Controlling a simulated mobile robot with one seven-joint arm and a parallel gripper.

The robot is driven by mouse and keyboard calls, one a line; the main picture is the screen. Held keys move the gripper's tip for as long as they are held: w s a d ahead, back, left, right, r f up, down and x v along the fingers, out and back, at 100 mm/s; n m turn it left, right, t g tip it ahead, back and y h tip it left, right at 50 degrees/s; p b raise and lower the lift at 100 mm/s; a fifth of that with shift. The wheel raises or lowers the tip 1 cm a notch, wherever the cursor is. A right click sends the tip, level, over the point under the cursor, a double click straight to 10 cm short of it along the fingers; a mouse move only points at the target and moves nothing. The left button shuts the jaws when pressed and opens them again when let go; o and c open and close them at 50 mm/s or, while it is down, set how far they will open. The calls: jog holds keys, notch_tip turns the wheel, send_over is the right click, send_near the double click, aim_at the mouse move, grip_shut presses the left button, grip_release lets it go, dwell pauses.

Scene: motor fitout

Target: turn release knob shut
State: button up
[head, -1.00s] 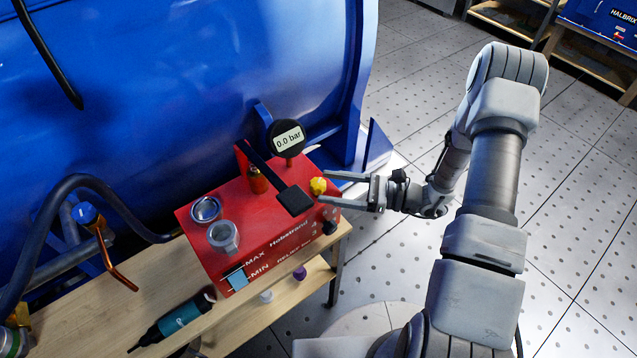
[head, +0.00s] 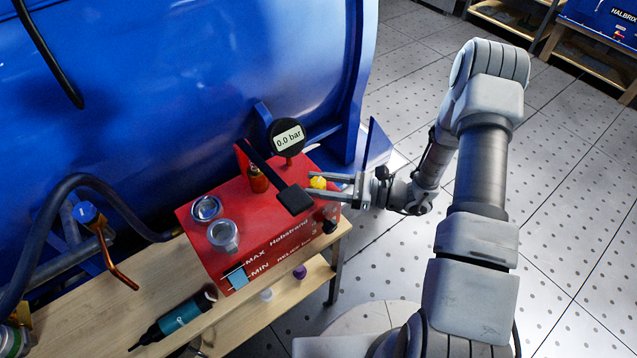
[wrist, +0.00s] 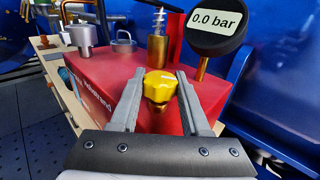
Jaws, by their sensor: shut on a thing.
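The release knob is most likely the yellow knob (head: 318,183) on the right end of the red pump box (head: 262,215). In the wrist view the yellow knob (wrist: 160,84) sits on a brass stem between my fingertips. My gripper (head: 322,184) reaches in from the right, with one finger on each side of the knob, shut on it. In the wrist view my gripper (wrist: 160,85) has its fingers along the knob's left and right sides. Part of the knob is hidden by a finger in the head view.
A round gauge (head: 287,137) reading 0.0 bar stands behind the knob. A black lever (head: 294,198) lies just left of it. A black knob (head: 330,226) is on the box's front right. The wooden bench (head: 110,285) carries the box; open floor lies to the right.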

jog(key=shift+m+t, duration=0.3)
jog(key=shift+t, duration=0.2)
grip_shut()
jog(key=m+t+h, duration=0.2)
jog(key=m+t, duration=0.1)
jog(key=t, duration=0.1)
jog(key=shift+s, duration=0.1)
jog(key=m+t+h, duration=0.3)
jog(key=t, duration=0.1)
jog(key=shift+a+m+h+p, duration=0.1)
jog(key=shift+m+h+p, duration=0.2)
jog(key=m+t+h+p, duration=0.1)
jog(key=m+t+h, duration=0.1)
jog(key=m+t+h+p, duration=0.1)
jog(key=m+h+p, duration=0.1)
jog(key=h, duration=0.1)
jog(key=shift+r+t+h, duration=0.15)
jog(key=shift+t+h, duration=0.15)
jog(key=shift+t, duration=0.1)
jog(key=shift+m+t+h+p, duration=0.4)
jog(key=shift+m+h+p, duration=0.6)
jog(key=shift+h, duration=0.8)
jog(key=o, duration=1.2)
grip_release()
